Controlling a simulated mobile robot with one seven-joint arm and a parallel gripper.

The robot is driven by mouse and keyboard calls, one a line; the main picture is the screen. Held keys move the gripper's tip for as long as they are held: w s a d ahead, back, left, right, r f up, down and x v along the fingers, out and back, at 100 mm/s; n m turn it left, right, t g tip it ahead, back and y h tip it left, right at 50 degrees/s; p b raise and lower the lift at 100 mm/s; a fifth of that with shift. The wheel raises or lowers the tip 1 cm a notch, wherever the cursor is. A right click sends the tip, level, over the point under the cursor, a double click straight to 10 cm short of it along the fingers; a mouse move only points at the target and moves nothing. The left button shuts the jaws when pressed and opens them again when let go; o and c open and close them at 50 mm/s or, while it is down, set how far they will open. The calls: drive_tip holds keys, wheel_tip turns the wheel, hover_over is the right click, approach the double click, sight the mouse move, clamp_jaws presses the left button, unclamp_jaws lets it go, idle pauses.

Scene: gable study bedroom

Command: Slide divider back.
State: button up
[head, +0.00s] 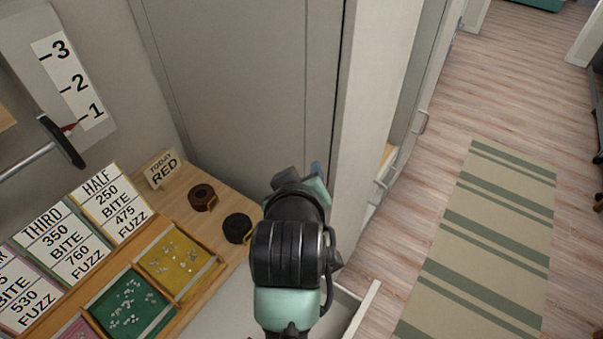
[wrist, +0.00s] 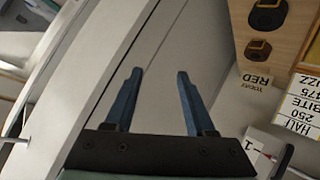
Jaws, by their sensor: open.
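Tall flat grey panels (head: 240,80) rise behind the desk, with dark upright seams between them. Which of them is the divider, I cannot tell for certain. A pale panel edge (head: 375,110) stands just right of the dark gap. In the wrist view, the grey panel face (wrist: 150,45) fills the space beyond my fingers, with a dark slanting seam to the left. My gripper (wrist: 159,72) is open and empty, its two blue fingers apart and pointing at the panel. No contact shows. In the head view, my arm hides most of the gripper; a blue finger part shows near the pale panel.
The wooden desk (head: 228,198) at left holds two dark round pieces, a "TODAY RED" card (head: 162,168), price cards and coloured trays of small bits (head: 178,262). Drawer handles (head: 422,122) jut out on the right. A striped rug (head: 480,240) lies on open floor.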

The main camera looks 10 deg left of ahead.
drive_tip(key=shift+w+d+r, duration=0.1)
drive_tip(key=shift+r, duration=0.15)
idle(0.3)
